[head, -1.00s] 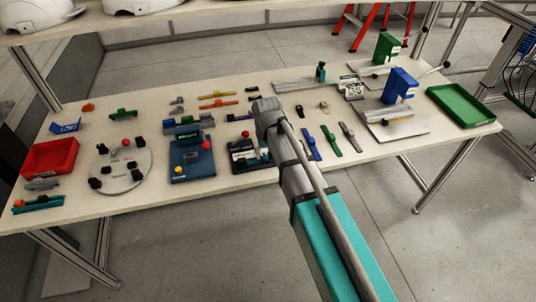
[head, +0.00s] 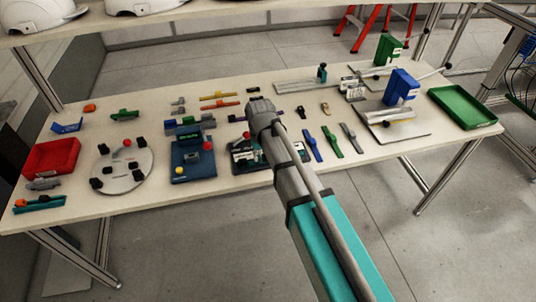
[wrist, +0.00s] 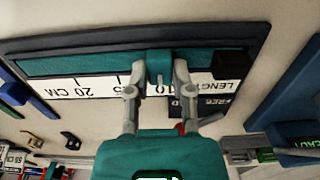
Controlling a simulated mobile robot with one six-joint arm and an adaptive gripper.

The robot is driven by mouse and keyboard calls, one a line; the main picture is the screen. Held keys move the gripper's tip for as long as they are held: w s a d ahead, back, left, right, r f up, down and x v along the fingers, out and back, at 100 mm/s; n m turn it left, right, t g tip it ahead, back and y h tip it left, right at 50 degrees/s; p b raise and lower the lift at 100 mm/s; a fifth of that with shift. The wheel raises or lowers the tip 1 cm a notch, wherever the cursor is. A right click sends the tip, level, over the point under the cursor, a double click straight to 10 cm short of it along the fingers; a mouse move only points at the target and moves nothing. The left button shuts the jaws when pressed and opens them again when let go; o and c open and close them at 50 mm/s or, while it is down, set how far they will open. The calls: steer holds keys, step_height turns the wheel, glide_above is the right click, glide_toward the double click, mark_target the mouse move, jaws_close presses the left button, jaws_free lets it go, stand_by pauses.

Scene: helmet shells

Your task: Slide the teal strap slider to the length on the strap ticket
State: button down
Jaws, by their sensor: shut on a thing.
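The teal strap slider (wrist: 158,62) sits on a teal strap (wrist: 95,64) set in a dark board (wrist: 255,45) in the wrist view. A white length scale (wrist: 75,87) lies along the strap and reads upside down. My gripper (wrist: 158,76) is shut on the slider, one finger on each side, near the 10 mark. The fingers partly cover the numbers there. In the head view the board (head: 245,157) lies at the front middle of the table, and my arm hides the slider. I cannot tell which card is the strap ticket.
A blue fixture (head: 190,165) stands just left of the board. Blue, green and grey straps (head: 331,140) lie to its right. A round plate (head: 135,178) with dark blocks and a red tray (head: 52,157) are further left. A green tray (head: 462,106) is at far right.

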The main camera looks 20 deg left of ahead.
steer(key=shift+s+a, duration=0.1)
steer(key=shift+c, duration=2.4)
jaws_free()
